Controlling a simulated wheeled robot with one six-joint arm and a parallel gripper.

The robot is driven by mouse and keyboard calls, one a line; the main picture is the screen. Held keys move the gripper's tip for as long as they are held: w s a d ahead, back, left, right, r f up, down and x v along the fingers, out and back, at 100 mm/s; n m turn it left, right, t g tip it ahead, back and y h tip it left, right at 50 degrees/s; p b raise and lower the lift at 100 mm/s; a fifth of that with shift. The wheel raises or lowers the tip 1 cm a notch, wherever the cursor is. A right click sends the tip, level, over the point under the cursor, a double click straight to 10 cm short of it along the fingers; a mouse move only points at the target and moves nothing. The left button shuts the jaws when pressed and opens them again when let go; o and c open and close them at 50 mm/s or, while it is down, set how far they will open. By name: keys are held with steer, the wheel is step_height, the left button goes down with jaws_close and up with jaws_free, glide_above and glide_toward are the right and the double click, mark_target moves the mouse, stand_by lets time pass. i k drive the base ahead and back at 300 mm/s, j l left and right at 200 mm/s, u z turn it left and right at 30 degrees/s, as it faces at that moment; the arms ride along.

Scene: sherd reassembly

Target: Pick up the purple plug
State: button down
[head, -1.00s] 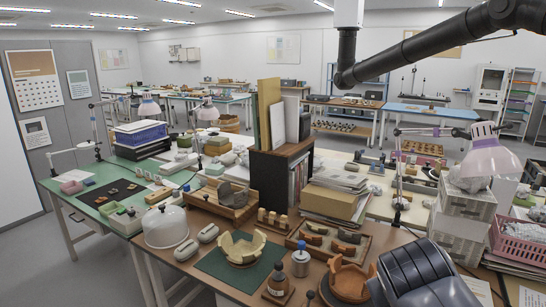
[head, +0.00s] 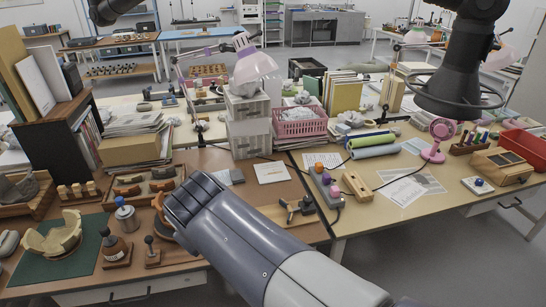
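A dark cord runs by the strip. My grey and white arm link crosses the lower middle of the view, left of and nearer than the strip. My gripper's fingers do not show, so its state and its distance from the plug are hidden.
A wooden block (head: 356,186) lies just right of the strip. A pink fan (head: 436,140) stands farther right. A pink basket (head: 300,124) is behind the strip. A black jointed arm with a hood (head: 458,92) hangs over the right table. Pottery lies on the brown table at left.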

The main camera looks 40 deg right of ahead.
mark_target(326, 179)
steer(key=z, duration=1.8)
steer(key=u, duration=2.75)
steer(key=z, duration=2.6)
steer(key=i+l+u, duration=0.1)
steer(key=i+l, duration=0.2)
steer(key=l, duration=0.1)
